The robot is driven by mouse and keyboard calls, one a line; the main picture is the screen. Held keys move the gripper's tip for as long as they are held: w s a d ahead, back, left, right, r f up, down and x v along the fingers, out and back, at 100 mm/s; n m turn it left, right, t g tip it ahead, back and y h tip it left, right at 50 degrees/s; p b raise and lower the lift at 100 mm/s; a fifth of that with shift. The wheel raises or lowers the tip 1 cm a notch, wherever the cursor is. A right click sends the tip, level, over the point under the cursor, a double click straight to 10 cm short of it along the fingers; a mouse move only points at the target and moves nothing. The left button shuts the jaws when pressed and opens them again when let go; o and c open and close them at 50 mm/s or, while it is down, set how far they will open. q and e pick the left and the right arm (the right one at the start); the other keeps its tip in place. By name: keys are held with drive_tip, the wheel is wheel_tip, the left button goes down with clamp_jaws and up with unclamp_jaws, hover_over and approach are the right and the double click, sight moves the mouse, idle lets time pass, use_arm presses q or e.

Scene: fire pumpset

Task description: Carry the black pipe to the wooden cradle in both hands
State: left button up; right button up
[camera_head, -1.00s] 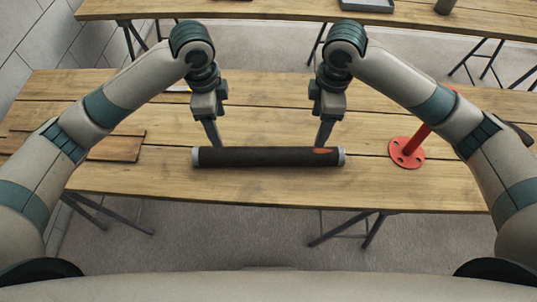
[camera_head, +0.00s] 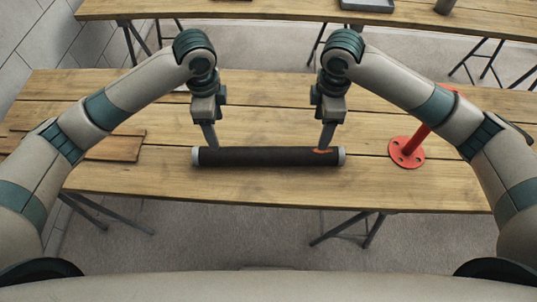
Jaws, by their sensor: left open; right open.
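The black pipe (camera_head: 268,157) with pale grey end caps lies lengthwise across the near part of the wooden table. An orange mark shows near its right end. My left gripper (camera_head: 211,143) points down at the pipe's left part, its fingertips at the pipe's far upper edge. My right gripper (camera_head: 325,146) points down at the pipe's right part, its fingertips overlapping the orange mark. Both are open; whether the fingers touch the pipe is hard to tell. I cannot make out a wooden cradle; a darker flat wooden piece (camera_head: 116,147) lies at the table's left.
A red post with a round flange (camera_head: 407,152) stands right of the pipe, partly hidden by my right arm. The table (camera_head: 270,110) is clear between my arms. A second table (camera_head: 250,10) behind holds a grey tray (camera_head: 367,4) and a dark cylinder (camera_head: 445,6).

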sight(222, 150)
use_arm(q)
wheel_tip(222, 150, down, 14)
use_arm(e)
wheel_tip(222, 150, down, 14)
use_arm(q)
clamp_jaws()
use_arm(e)
clamp_jaws()
use_arm(q)
drive_tip(key=shift+w+r, duration=0.15)
drive_tip(key=shift+r, duration=0.05)
use_arm(e)
drive_tip(key=shift+w+r, duration=0.15)
drive_tip(key=shift+r, duration=0.05)
